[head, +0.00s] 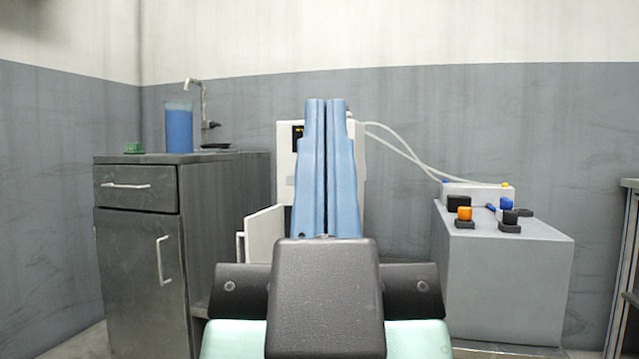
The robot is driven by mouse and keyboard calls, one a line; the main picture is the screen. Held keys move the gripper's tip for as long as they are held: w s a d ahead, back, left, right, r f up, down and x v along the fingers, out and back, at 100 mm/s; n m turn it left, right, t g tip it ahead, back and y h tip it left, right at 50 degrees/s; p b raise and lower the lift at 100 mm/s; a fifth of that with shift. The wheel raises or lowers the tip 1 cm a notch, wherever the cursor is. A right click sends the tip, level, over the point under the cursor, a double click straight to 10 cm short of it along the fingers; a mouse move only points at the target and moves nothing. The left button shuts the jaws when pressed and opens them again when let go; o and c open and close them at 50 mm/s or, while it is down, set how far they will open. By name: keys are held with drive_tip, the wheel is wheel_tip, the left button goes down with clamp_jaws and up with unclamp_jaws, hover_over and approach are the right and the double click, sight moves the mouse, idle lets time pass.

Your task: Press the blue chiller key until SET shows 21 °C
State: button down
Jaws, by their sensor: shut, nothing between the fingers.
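My gripper (326,101) points up and away in the middle of the head view, its two long blue fingers shut and empty. Behind it stands a white unit (285,165), mostly hidden by the fingers. A dark display (298,136) shows at its upper left with a trace of yellow text, too covered to read. I cannot see a SET value or a blue key on this unit. Pale hoses (400,146) run from it to a low white box (478,193) on a grey cabinet at right. I cannot tell whether fingers and unit touch.
The grey cabinet (505,280) carries small orange, black and blue parts (465,213). A white door (264,235) stands open left of my gripper. At left, a metal cabinet (137,240) holds a blue-filled container (179,130), a tap (203,100) and a green item (134,148).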

wheel_tip(320, 180, up, 32)
drive_tip(key=p, duration=3.2)
